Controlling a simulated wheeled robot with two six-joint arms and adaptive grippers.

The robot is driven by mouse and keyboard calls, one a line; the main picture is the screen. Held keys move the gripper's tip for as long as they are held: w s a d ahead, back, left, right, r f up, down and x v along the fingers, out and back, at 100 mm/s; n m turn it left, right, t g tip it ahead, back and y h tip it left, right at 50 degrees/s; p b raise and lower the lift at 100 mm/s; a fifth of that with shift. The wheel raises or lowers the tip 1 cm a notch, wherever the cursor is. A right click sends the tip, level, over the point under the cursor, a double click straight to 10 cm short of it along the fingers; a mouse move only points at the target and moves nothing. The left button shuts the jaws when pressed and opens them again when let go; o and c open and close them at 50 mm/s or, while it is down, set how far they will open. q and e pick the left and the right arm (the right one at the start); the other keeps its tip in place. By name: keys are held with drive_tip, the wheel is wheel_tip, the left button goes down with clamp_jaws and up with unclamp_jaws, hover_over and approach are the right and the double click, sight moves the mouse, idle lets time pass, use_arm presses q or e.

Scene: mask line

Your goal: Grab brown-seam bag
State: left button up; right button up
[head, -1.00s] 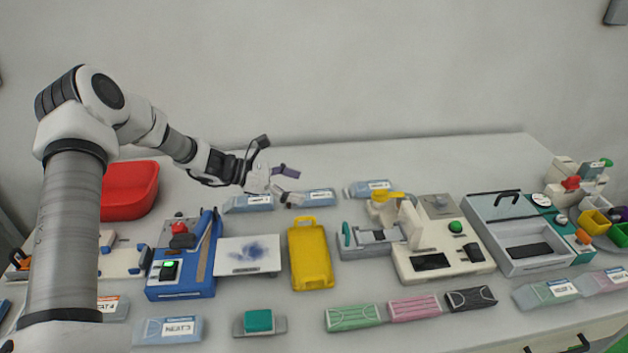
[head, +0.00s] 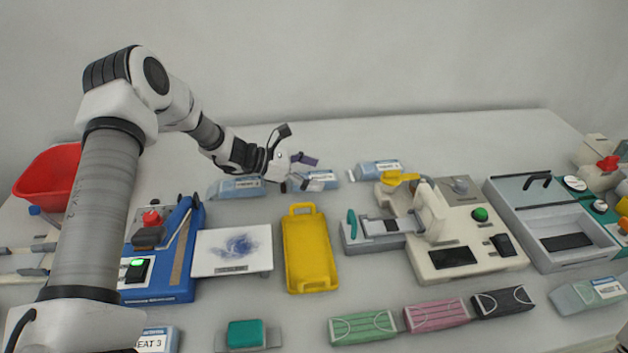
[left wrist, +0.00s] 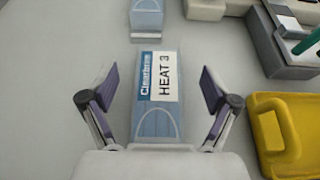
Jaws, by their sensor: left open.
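No brown seam can be made out on any bag. My left gripper (head: 302,172) is open and empty above a pale blue bag (head: 322,182) at the back of the table. The third also shows in part at the top of the left wrist view (left wrist: 147,15). My right gripper is out of view.
A yellow tray (head: 308,250) lies in front of the gripper. A blue device (head: 165,289) and white plate (head: 212,263) stand left of it, a cream machine (head: 470,235) to the right. Folded masks (head: 437,314) lie at the front.

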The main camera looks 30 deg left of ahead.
use_arm(q)
drive_tip(key=shift+x, duration=1.2)
drive_tip(key=shift+a, duration=0.15)
drive_tip(key=c, duration=1.1)
